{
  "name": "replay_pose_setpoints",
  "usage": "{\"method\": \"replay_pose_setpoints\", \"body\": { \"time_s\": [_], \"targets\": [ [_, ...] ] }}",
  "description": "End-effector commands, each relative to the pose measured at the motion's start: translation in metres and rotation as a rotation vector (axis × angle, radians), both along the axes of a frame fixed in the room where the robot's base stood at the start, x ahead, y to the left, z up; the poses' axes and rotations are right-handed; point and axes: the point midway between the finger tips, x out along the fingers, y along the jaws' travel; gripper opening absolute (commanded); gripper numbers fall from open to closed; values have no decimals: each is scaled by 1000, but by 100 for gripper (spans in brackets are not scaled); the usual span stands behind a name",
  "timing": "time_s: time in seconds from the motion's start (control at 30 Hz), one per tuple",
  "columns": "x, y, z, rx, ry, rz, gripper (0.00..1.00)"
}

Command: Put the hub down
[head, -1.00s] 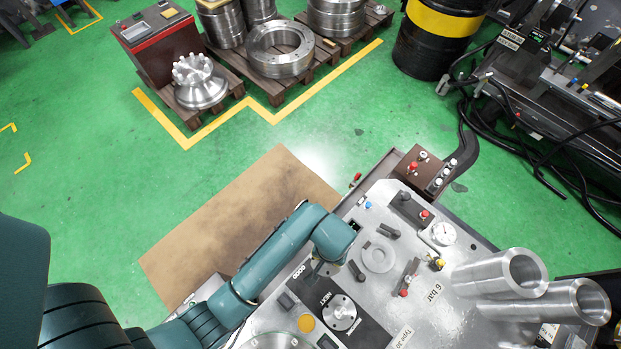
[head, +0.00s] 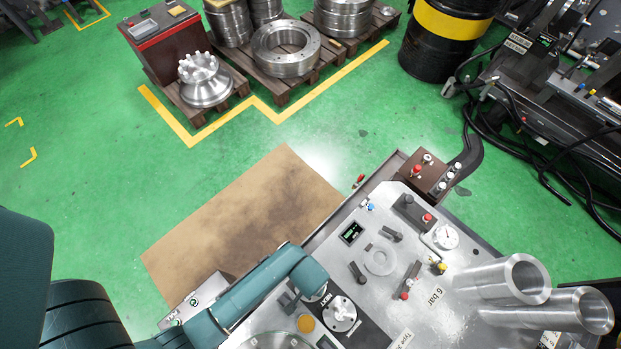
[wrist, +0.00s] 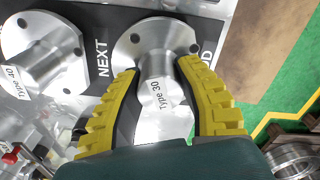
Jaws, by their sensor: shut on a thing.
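The hub in my grasp is a shiny metal part labelled "Type 30" (wrist: 150,95), with a round flange that has bolt holes. My gripper (wrist: 160,72) is shut on its neck, with a yellow finger on each side. The flange is over the dark strip between the words "NEXT" and "GOOD". I cannot tell whether it touches the strip. In the head view my arm covers most of it, and a piece of its flange (head: 317,294) shows. A second hub, "Type 40" (wrist: 45,55), stands to the left in the wrist view; it also shows in the head view (head: 341,313).
The grey fixture table (head: 440,315) carries a flat ring (head: 379,261), dark clamps, a gauge (head: 445,236) and two metal cylinders (head: 500,280) at the right. A button box (head: 428,175) stands at its far edge. A brown mat (head: 235,215) lies on the floor beyond.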

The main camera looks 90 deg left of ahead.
Motion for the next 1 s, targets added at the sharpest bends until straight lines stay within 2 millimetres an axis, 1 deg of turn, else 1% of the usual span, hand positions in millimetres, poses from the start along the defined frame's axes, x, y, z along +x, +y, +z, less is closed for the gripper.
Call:
{"method": "replay_pose_setpoints", "body": {
  "time_s": [0.2, 0.23, 0.3, 0.37, 0.63, 0.73, 0.77, 0.87, 1.0],
  "targets": [
    [1, 1, 0, 2, -2, 0, 0],
    [0, 0, -1, 1, 0, 0, 37],
    [0, 0, 0, 2, -2, 0, 51],
    [0, 0, 0, 2, -1, 0, 60],
    [1, 1, 0, 2, -2, 0, 60],
    [1, 1, 9, 3, -3, 0, 60],
    [1, 1, 13, 4, -4, 0, 60],
    [1, 1, 35, 4, -4, 0, 60],
    [1, 1, 73, 4, -4, 0, 60]
  ]
}}
